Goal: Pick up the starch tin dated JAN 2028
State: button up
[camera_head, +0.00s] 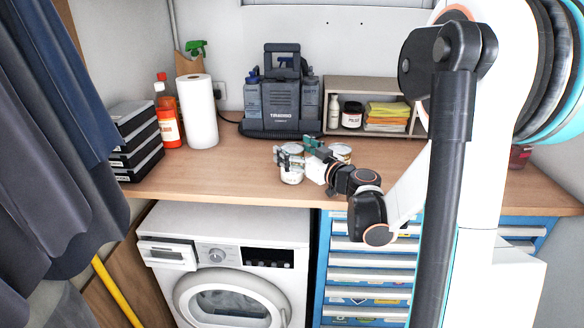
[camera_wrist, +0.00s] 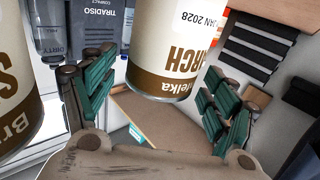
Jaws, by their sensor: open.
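In the wrist view, a cream and brown starch tin (camera_wrist: 172,45) with a white label reading JAN 2028 stands between the fingers of my gripper (camera_wrist: 152,85). The gripper is open, with a green finger on each side of the tin and visible gaps. A second, similar tin (camera_wrist: 18,80) fills the left edge, outside the fingers; its date is not visible. In the head view my gripper (camera_head: 298,153) is among several tins on the worktop. One tin (camera_head: 292,174) is at its front and another (camera_head: 341,152) at its right. Dates cannot be read there.
The wooden worktop (camera_head: 240,178) carries a grey TIRADISO machine (camera_head: 283,100) behind the tins. A shelf box (camera_head: 365,85) stands at the back right. A paper roll (camera_head: 198,112), red bottles (camera_head: 167,120) and black cases (camera_head: 136,140) stand to the left. Worktop left of the tins is clear.

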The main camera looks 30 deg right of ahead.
jog(key=shift+w+a, duration=0.1)
jog(key=shift+w, duration=0.5)
jog(key=c, duration=1.4)
